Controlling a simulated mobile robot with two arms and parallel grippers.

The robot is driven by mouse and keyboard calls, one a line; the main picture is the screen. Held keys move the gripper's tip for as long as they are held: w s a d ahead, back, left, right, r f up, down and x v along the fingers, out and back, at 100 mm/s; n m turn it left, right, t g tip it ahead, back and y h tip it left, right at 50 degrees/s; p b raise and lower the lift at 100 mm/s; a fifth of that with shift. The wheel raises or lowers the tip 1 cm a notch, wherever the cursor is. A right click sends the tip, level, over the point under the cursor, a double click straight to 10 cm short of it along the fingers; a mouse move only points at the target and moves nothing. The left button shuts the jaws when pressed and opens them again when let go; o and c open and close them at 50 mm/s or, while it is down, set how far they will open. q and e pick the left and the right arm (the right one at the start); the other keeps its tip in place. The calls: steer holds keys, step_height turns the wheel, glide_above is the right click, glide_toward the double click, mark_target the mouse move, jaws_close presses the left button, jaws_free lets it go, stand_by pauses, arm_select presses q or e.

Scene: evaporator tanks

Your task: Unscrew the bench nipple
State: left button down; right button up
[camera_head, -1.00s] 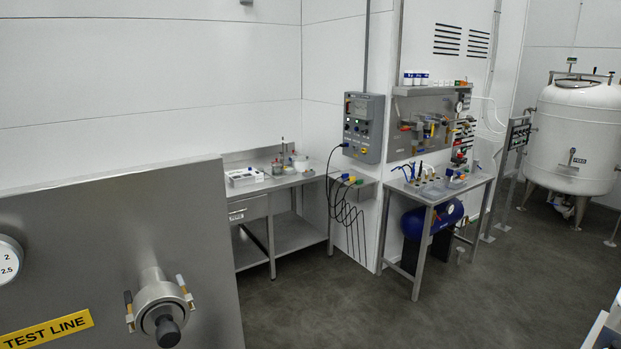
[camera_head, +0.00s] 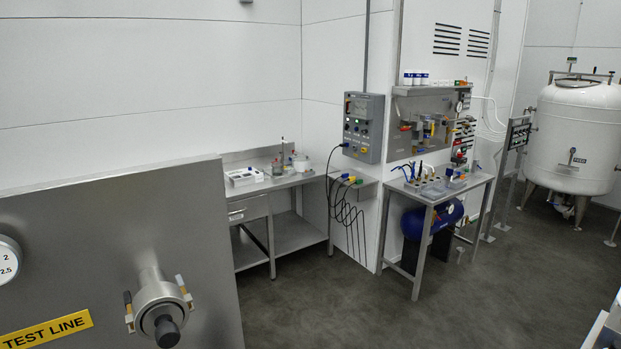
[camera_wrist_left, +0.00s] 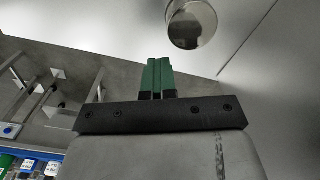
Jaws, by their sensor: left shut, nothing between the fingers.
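My left gripper (camera_wrist_left: 157,78) shows only in the left wrist view. Its two green fingers are shut together with nothing between them. A round, shiny metal cylinder end (camera_wrist_left: 191,24) is just beyond the fingertips, up and to the right, apart from them. In the head view, a fittings panel (camera_head: 432,112) with small brass and coloured parts hangs above a steel bench (camera_head: 437,193). The bench nipple is too small to pick out among these parts. My right gripper is in neither view.
A steel panel (camera_head: 95,235) with a clamped round port (camera_head: 160,308) and a yellow "TEST LINE" label (camera_head: 45,331) fills the near left. A side table (camera_head: 275,184), a grey control box (camera_head: 363,126) and a white tank (camera_head: 575,135) stand farther off. The middle floor (camera_head: 350,310) is clear.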

arm_select(q)
steer(key=shift+w+a+n, duration=0.1)
steer(key=shift+w+n, duration=0.1)
steer(key=shift+n, duration=0.2)
steer(key=n, duration=0.1)
steer(key=w+a+n, duration=0.1)
steer(key=n, duration=0.3)
steer(key=shift+w+a, duration=0.25)
steer(key=shift+w, duration=0.15)
steer(key=shift+a, duration=0.1)
steer(key=n, duration=0.1)
steer(key=a+n, duration=0.1)
steer(key=n, duration=0.1)
steer(key=a+n, duration=0.1)
steer(key=n, duration=0.1)
steer(key=shift+w, duration=0.4)
